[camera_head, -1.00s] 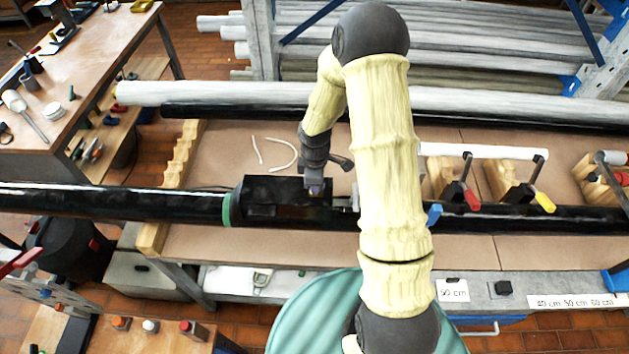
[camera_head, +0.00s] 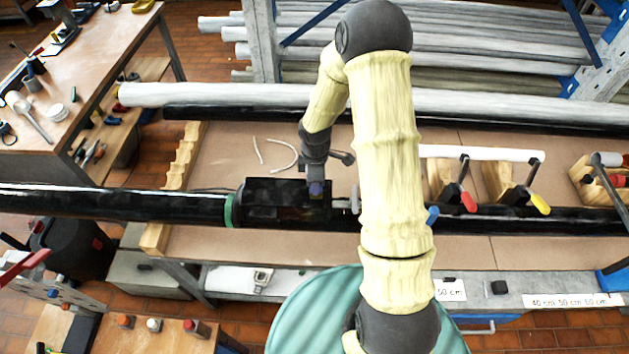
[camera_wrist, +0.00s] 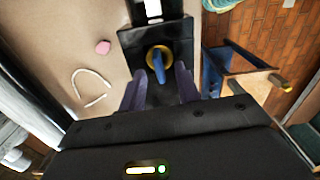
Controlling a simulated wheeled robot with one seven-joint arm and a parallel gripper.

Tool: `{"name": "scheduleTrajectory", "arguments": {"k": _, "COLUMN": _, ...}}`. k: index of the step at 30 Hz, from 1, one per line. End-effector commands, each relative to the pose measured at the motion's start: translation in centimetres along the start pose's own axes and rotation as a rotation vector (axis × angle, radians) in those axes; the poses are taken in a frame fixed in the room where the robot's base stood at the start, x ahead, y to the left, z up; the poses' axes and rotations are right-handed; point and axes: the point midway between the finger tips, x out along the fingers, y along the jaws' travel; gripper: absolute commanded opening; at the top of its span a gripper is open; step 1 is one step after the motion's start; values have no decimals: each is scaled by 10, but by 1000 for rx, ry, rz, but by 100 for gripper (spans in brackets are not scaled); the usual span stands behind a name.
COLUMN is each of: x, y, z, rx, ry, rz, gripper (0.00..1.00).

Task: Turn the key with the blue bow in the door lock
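The key with the blue bow (camera_wrist: 158,64) stands in a round brass-coloured lock ring on a black plate (camera_wrist: 132,42) in the wrist view. Its bow looks long and narrow and points toward my gripper. My gripper (camera_wrist: 160,76) is open, with one purple-grey finger on each side of the bow. Gaps show between the bow and both fingers. In the head view my gripper (camera_head: 316,190) points down at the black box (camera_head: 262,190) on the bench. The key cannot be told clearly from the fingers there. The key's shaft is hidden.
A long black pipe (camera_head: 110,203) with a green ring (camera_head: 229,210) runs left from the box. Clamps with red (camera_head: 468,201) and yellow (camera_head: 540,203) handles stand to the right. A white curved cord (camera_head: 283,155) lies behind the box. The brown bench top behind it is mostly clear.

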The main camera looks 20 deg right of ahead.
Motion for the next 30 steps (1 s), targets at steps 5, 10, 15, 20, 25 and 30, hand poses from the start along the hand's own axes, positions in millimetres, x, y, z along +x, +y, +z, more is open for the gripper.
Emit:
{"name": "scheduleTrajectory", "arguments": {"k": 5, "x": -18, "y": 0, "z": 0, "rx": 0, "ry": 0, "rz": 0, "gripper": 33}}
{"name": "scheduleTrajectory", "arguments": {"k": 10, "x": -32, "y": 0, "z": 0, "rx": 0, "ry": 0, "rz": 0, "gripper": 33}}
{"name": "scheduleTrajectory", "arguments": {"k": 15, "x": -35, "y": 0, "z": 0, "rx": 0, "ry": 0, "rz": 0, "gripper": 33}}
{"name": "scheduleTrajectory", "arguments": {"k": 20, "x": -34, "y": 0, "z": 0, "rx": 0, "ry": 0, "rz": 0, "gripper": 33}}
{"name": "scheduleTrajectory", "arguments": {"k": 25, "x": -34, "y": 0, "z": 0, "rx": 0, "ry": 0, "rz": 0, "gripper": 33}}
{"name": "scheduleTrajectory", "arguments": {"k": 30, "x": -34, "y": -1, "z": 0, "rx": 9, "ry": -1, "rz": 2, "gripper": 33}}
